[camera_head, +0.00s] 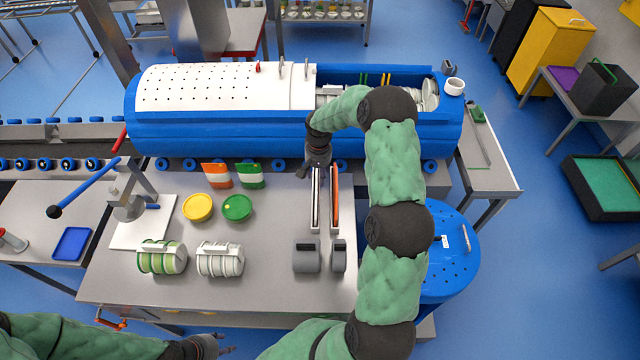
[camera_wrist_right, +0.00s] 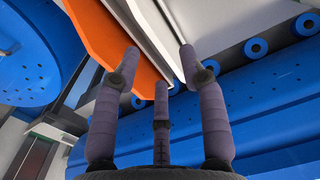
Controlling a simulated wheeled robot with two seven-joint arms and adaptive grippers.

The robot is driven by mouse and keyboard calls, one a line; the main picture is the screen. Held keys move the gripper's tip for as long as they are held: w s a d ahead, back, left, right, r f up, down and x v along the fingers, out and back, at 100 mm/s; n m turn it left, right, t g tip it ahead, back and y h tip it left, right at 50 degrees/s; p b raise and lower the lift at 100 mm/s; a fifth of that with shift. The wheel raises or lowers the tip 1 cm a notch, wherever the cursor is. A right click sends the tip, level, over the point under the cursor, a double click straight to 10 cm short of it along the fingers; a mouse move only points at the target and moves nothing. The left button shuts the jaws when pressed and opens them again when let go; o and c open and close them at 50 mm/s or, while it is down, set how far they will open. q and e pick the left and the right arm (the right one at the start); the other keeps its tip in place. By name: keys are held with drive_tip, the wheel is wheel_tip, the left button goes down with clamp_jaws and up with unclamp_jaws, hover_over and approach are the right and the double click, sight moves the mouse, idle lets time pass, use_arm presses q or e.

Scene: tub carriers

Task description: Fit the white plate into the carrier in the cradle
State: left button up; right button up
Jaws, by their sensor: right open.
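A white plate (camera_head: 316,196) stands on edge on the steel table, left of an orange plate (camera_head: 335,196). My right gripper (camera_head: 318,172) is open over the far end of the white plate. In the right wrist view, the white plate (camera_wrist_right: 160,30) and the orange plate (camera_wrist_right: 98,32) show beyond my spread fingers (camera_wrist_right: 160,70); contact cannot be told. A green-striped carrier (camera_head: 162,257) and a white carrier (camera_head: 220,260) lie at the table's front left. I cannot tell which carrier is in the cradle. My left gripper (camera_head: 218,348) is at the bottom edge; its opening is unclear.
A long blue tub (camera_head: 210,135) with a white perforated cover and an open right part runs behind the table. Yellow (camera_head: 197,207) and green (camera_head: 237,208) discs, small flags and two grey blocks (camera_head: 307,257) are on the table. A blue drum (camera_head: 452,240) stands right.

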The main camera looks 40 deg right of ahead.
wheel_tip(320, 180, down, 5)
drive_tip(key=shift+r, duration=0.2)
drive_tip(key=shift+f, duration=0.3)
drive_tip(key=shift+w+d+f+p, duration=0.2)
drive_tip(key=shift+f+p, duration=0.1)
drive_tip(key=shift+f, duration=1.15)
drive_tip(key=shift+w+d+f+p, duration=0.15)
drive_tip(key=shift+f+p, duration=0.15)
drive_tip(key=shift+f, duration=1.15)
drive_tip(key=shift+a, duration=0.15)
clamp_jaws()
